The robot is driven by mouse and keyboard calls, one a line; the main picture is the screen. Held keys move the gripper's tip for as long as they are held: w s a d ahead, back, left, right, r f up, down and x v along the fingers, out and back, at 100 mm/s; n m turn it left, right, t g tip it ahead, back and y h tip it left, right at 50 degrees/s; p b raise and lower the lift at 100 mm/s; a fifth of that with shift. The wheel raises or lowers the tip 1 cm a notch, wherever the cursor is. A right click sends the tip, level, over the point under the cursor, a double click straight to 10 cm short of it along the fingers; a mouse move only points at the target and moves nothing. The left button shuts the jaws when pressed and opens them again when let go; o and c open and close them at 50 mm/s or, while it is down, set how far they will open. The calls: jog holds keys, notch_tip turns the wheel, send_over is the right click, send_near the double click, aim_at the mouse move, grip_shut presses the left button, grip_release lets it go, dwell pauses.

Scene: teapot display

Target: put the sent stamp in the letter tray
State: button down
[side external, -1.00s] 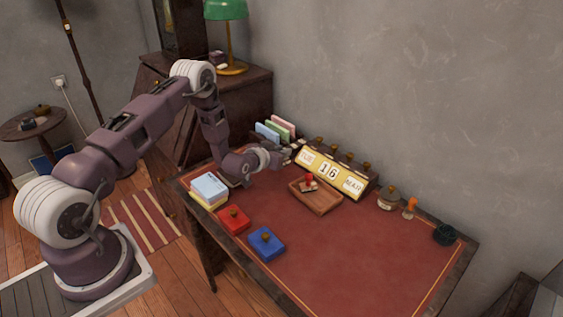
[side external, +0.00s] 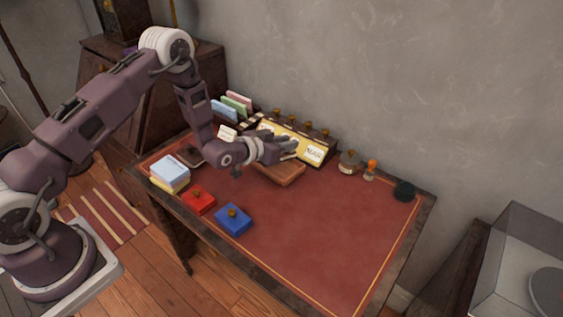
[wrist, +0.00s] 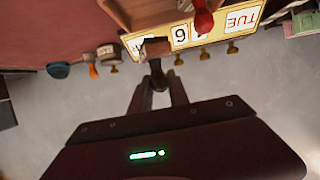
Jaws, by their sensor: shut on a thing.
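My gripper (side external: 288,147) is above the back part of the wooden tray (side external: 284,181), in front of the calendar. In the wrist view my gripper (wrist: 158,88) is shut on a small stamp (wrist: 155,48) with a brown block and dark handle. Its lettering cannot be read. The wooden tray also shows at the top of the wrist view (wrist: 118,14), with a red-handled stamp (wrist: 203,18) at it. In the side view, my gripper hides that red stamp and much of the tray's inside.
The yellow calendar (side external: 313,152) stands behind the tray. A letter rack (side external: 232,103) is to its left. A round stamp (side external: 348,163), an orange-handled stamp (side external: 371,168) and a dark pot (side external: 404,191) are to the right. Red (side external: 198,201) and blue (side external: 233,219) pads lie in front.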

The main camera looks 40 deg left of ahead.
aim_at(286, 159)
notch_tip(286, 159, down, 6)
jog(key=shift+f, duration=0.1)
jog(key=c, duration=1.3)
grip_release()
jog(key=shift+o, duration=0.2)
